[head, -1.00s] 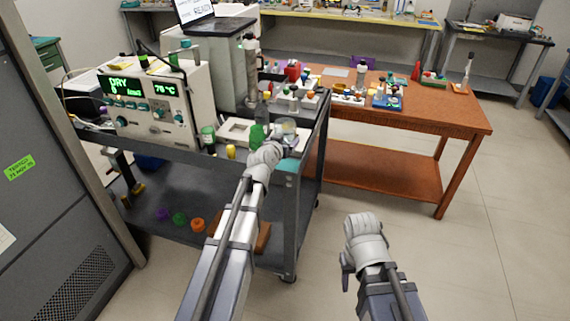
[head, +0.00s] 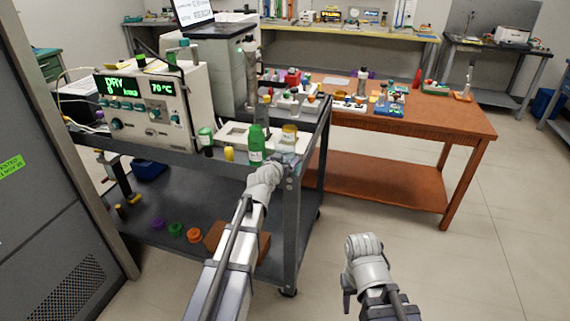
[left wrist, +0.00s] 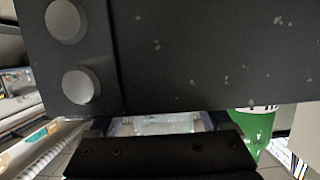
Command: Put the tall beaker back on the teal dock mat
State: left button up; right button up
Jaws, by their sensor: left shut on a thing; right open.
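My left gripper (head: 286,160) is at the near right corner of the cart top, mostly hidden behind its own wrist. It is shut on a clear glass vessel, apparently the tall beaker (head: 289,137), which stands out above the wrist with a yellowish band. In the left wrist view, part of the clear glass (left wrist: 155,125) shows beyond a dark bar; its base is hidden. I cannot clearly make out the teal dock mat; the arm and gripper cover much of that corner. My right gripper (head: 364,248) is open, over the floor, away from the cart.
A green bottle (head: 256,145) stands just left of the glass; it also shows in the left wrist view (left wrist: 252,128). A yellow-capped vial (head: 229,154) and the instrument with a green display (head: 150,108) are further left. The orange bench (head: 440,122) is behind right.

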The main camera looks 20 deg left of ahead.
pick_arm(q)
jog(key=shift+f, duration=0.15)
jog(key=o, duration=1.6)
jog(key=shift+r, duration=0.35)
jog(key=p+v, duration=0.3)
jog(key=v, duration=0.9)
jog(key=shift+f+p, duration=0.1)
jog(key=shift+p, duration=0.2)
jog(key=shift+d, duration=0.1)
